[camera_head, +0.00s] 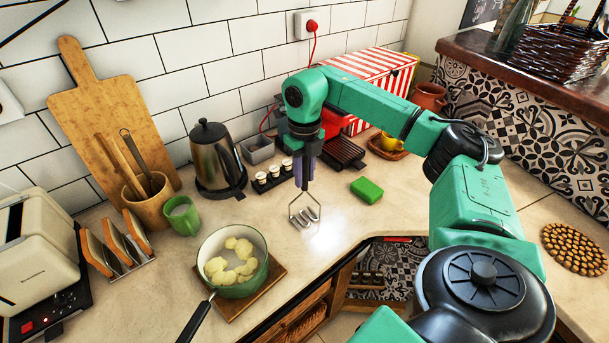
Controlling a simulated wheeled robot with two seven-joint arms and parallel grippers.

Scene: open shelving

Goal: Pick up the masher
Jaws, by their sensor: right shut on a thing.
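The masher (304,213) has a wire zigzag head on a thin shaft and hangs upright, head down, above or just at the pale counter; I cannot tell whether it touches. My right gripper (305,172) points down and is shut on the masher's upper part, with the handle mostly hidden by the fingers. My right arm reaches in from the lower right. My left gripper is not in the view.
A green pot (244,289) with potato pieces sits on a wooden board, left of the masher. A green sponge (366,190) lies to the right. Spice jars (274,171) and a kettle (215,160) stand behind. The counter's front edge (300,298) is near.

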